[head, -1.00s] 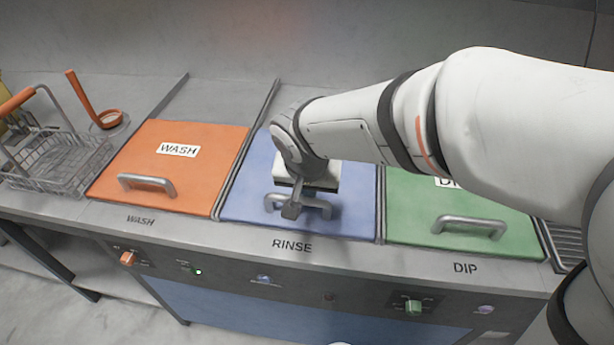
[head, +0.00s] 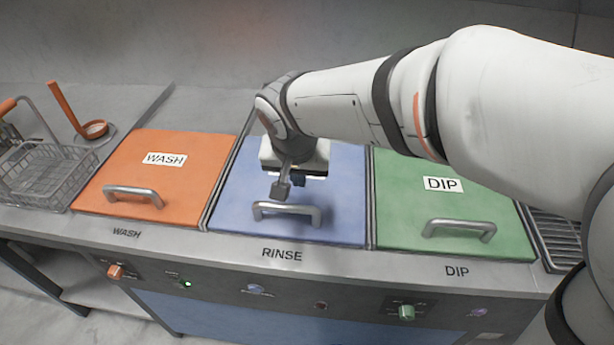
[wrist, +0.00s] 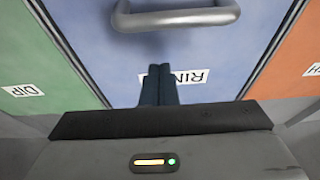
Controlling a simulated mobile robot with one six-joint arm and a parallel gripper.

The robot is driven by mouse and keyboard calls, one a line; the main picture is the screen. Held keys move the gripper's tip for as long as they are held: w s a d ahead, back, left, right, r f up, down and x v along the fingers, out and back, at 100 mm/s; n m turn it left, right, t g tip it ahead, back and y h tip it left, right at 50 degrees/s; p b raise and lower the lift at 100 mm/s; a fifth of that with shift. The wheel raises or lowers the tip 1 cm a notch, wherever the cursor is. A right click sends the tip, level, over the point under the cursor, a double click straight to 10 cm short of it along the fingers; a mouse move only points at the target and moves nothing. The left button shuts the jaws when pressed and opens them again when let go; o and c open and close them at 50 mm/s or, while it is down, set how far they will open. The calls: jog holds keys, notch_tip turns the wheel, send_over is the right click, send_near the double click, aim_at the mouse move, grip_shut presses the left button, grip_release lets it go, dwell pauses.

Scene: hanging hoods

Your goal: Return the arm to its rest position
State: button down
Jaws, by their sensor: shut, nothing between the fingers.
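My gripper (head: 281,188) hangs over the blue RINSE lid (head: 338,190), just behind the lid's grey bar handle (head: 287,210). It looks raised clear of the handle. In the wrist view my gripper's dark fingers (wrist: 158,88) are together with nothing between them. They overlap the RINSE label there and hide part of it. The handle (wrist: 180,18) shows beyond the fingertips at the top of the wrist view, apart from them. In the head view the arm reaches in from the right.
The orange WASH lid (head: 160,180) is left of the blue one and the green DIP lid (head: 420,205) is right; both lie closed. A wire basket (head: 45,175) and an orange-handled ladle (head: 68,110) stand at far left. Knobs line the front panel.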

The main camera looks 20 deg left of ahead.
jog(key=w+v, duration=0.1)
jog(key=v, duration=0.4)
jog(key=w+d+r+m+p, duration=0.1)
jog(key=d+p, duration=0.1)
jog(key=d, duration=0.6)
jog(key=w+d+r+p, duration=0.1)
jog(key=d, duration=0.6)
jog(key=s+d+p, duration=0.1)
jog(key=s+d, duration=0.1)
jog(key=d, duration=0.3)
jog(key=s+d+f+m+p, duration=0.1)
jog(key=s+d, duration=0.2)
jog(key=d, duration=0.3)
jog(key=s+d+g+p, duration=0.1)
jog(key=s+d, duration=0.1)
jog(key=d, duration=0.4)
jog(key=shift+s+f+m+h, duration=0.2)
jog(key=shift+m+h, duration=0.1)
jog(key=shift+h, duration=0.1)
